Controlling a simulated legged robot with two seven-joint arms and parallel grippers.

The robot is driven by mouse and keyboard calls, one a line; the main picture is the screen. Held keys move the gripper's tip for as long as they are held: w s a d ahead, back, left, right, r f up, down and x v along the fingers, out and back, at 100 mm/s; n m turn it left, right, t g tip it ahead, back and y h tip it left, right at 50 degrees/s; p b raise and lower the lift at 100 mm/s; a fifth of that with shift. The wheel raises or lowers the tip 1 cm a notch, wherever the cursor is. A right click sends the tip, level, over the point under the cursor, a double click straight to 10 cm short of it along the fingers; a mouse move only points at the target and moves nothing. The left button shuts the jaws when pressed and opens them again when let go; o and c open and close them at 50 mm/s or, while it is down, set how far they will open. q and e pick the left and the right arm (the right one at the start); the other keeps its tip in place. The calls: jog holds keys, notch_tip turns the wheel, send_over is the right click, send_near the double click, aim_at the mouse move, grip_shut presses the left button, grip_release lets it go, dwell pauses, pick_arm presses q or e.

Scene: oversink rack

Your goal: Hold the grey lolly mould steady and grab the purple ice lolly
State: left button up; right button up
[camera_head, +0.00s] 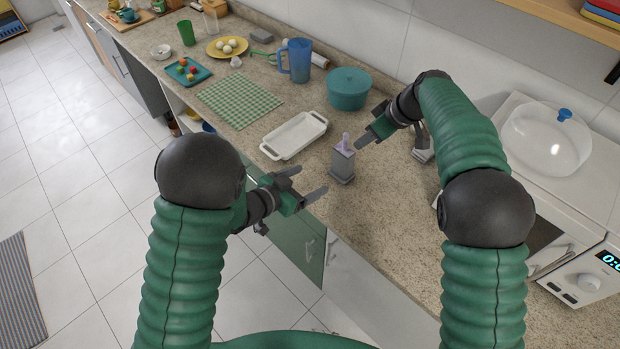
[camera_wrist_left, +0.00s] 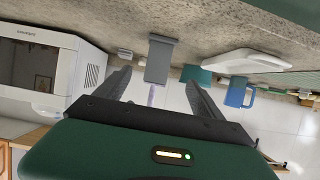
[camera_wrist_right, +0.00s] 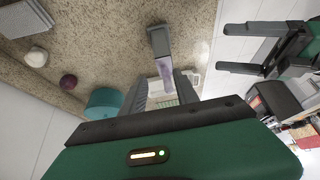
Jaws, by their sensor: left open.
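The grey lolly mould (camera_head: 342,166) stands upright on the counter near its front edge. The pale purple ice lolly (camera_head: 345,144) sticks up from its top. My left gripper (camera_head: 312,181) is open and empty, just left of the mould and apart from it. In the left wrist view the mould (camera_wrist_left: 160,60) and lolly (camera_wrist_left: 151,95) appear ahead, between the fingers. My right gripper (camera_head: 363,141) is close to the lolly's right side. In the right wrist view its fingers are apart, and the lolly (camera_wrist_right: 163,77) shows between or just beyond them; contact is unclear.
A white dish (camera_head: 294,136) lies behind the mould to the left, and a teal pot (camera_head: 348,89) stands farther back. A blue jug (camera_head: 297,61) and a green checked cloth (camera_head: 238,101) are farther left. A white microwave (camera_head: 560,235) stands at right.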

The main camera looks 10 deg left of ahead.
pick_arm(q)
send_near(339, 166)
jog(key=shift+w+d+f+h, duration=0.25)
jog(key=shift+w+f+h, duration=0.05)
jog(key=shift+w+f, duration=0.6)
jog(key=x, duration=0.9)
jog(key=shift+s+d+r, duration=0.15)
jog(key=shift+d+r, duration=0.1)
jog(key=shift+d, duration=0.1)
jog(key=shift+w+d+f, duration=0.15)
jog(key=shift+w+f, duration=0.1)
jog(key=shift+w, duration=0.25)
jog(key=shift+a, duration=0.25)
jog(key=shift+c, duration=0.6)
jog(key=shift+s+d, duration=0.1)
jog(key=shift+d, duration=0.1)
jog(key=c, duration=0.9)
jog(key=shift+a, duration=0.1)
jog(key=c, duration=0.5)
